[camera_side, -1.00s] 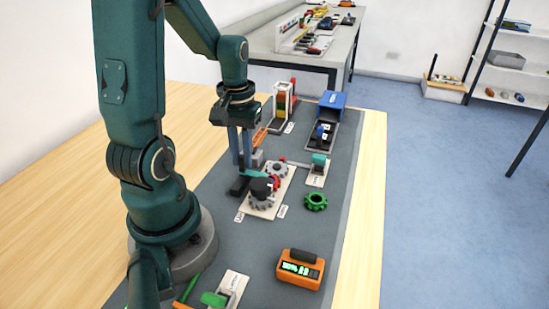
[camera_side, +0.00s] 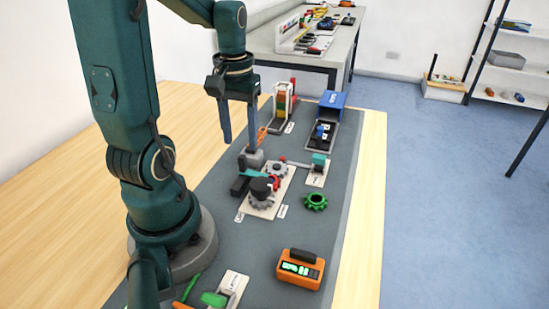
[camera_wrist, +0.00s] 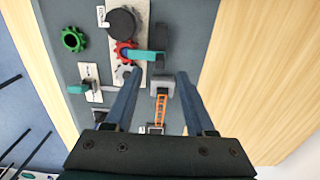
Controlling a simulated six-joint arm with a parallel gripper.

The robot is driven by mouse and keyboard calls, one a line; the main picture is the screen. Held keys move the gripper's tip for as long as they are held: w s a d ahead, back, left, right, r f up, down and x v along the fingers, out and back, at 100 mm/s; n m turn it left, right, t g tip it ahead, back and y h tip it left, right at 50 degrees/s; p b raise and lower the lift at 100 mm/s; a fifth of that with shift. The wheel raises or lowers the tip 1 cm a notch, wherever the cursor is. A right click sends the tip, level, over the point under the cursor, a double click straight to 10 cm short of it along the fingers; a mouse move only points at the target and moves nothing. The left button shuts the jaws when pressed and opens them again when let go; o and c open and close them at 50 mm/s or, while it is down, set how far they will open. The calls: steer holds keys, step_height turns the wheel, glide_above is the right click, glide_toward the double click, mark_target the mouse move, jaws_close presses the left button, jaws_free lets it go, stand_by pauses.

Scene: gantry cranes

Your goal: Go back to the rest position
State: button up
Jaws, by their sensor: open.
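My gripper (camera_side: 239,138) is open and empty, its two blue fingers spread and hanging above the grey mat (camera_side: 345,165). It also shows in the wrist view (camera_wrist: 157,76), with the fingers apart and nothing between the tips. A white gear board (camera_side: 257,208) lies on the mat, below and right of the gripper in the side view. It carries a grey gear (camera_side: 261,194) with a black knob, a red gear (camera_wrist: 124,52) and another grey gear (camera_side: 279,171). A grey block (camera_side: 251,160) stands beside the board, near the fingers.
A loose green gear (camera_side: 315,201) lies right of the board. An orange timer (camera_side: 300,269) sits at the front. A blue box (camera_side: 333,101) and a red-and-white rack (camera_side: 283,101) stand at the back. Bare wood (camera_side: 60,170) is clear at left.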

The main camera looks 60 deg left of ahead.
steer(key=shift+r, duration=0.9)
steer(key=shift+d, duration=0.1)
steer(key=d+r+m+t, duration=0.2)
steer(key=d+m, duration=0.2)
steer(key=d, duration=0.3)
steer(key=s+d+r+m+t, duration=0.1)
steer(key=d+r+m+t, duration=0.1)
steer(key=d+m, duration=0.3)
steer(key=d+t, duration=0.1)
steer(key=d, duration=0.2)
steer(key=shift+s+t, duration=0.15)
steer(key=shift+t, duration=0.15)
